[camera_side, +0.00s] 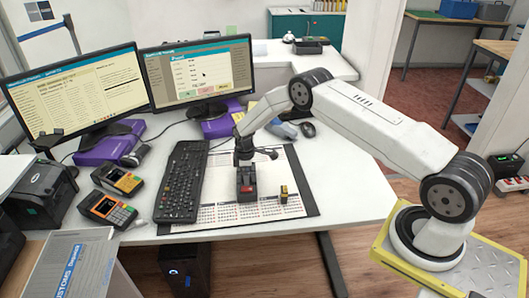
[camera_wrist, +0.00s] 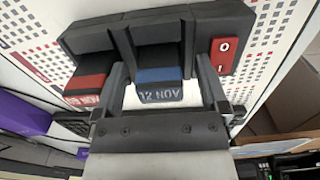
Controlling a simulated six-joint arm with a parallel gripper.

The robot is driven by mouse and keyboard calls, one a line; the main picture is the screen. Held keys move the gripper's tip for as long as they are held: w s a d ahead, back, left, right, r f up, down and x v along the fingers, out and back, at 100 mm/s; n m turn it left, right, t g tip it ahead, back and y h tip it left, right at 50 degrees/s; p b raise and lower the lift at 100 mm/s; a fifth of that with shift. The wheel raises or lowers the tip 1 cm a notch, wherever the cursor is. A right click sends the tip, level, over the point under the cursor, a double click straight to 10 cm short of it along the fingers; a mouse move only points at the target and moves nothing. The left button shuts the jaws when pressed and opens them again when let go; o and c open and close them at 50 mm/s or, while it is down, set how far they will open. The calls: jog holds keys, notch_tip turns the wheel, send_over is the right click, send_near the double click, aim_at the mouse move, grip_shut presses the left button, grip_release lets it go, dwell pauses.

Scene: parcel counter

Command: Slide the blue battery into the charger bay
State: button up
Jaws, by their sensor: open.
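In the wrist view, the black charger (camera_wrist: 110,38) spans the top, with its bays facing me. The blue battery (camera_wrist: 160,76) sits in the middle bay, its front end showing; how deep it sits I cannot tell. A red battery (camera_wrist: 88,84) is in the left bay. My gripper (camera_wrist: 164,90) is open, with one finger on each side of the blue battery; contact is not clear. In the side view, my gripper (camera_side: 242,156) is just above the charger (camera_side: 246,178), which stands on the desk mat. The blue battery cannot be made out there.
A red switch (camera_wrist: 223,56) is at the charger's right end. In the side view, a keyboard (camera_side: 182,182) lies left of the charger and a small yellow-and-black item (camera_side: 284,194) to its right. Two card terminals (camera_side: 107,209) and monitors (camera_side: 199,72) stand farther left and behind.

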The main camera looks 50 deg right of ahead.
jog(key=shift+r, duration=3.75)
jog(key=shift+s+a+r, duration=0.1)
jog(key=shift+a+r, duration=0.05)
jog(key=shift+r, duration=0.15)
jog(key=s+a+r+m+t, duration=0.1)
jog(key=s+a+r+m, duration=0.25)
jog(key=s+r, duration=0.5)
jog(key=s+a+r+m+t, duration=0.1)
jog(key=s+a+r+m, duration=0.2)
jog(key=s+a+r, duration=0.35)
jog(key=s+r+m, duration=0.1)
jog(key=s+m, duration=0.1)
jog(key=s, duration=1)
jog(key=shift+s+a+t, duration=0.15)
jog(key=shift+a+t, duration=0.15)
jog(key=shift+a, duration=0.05)
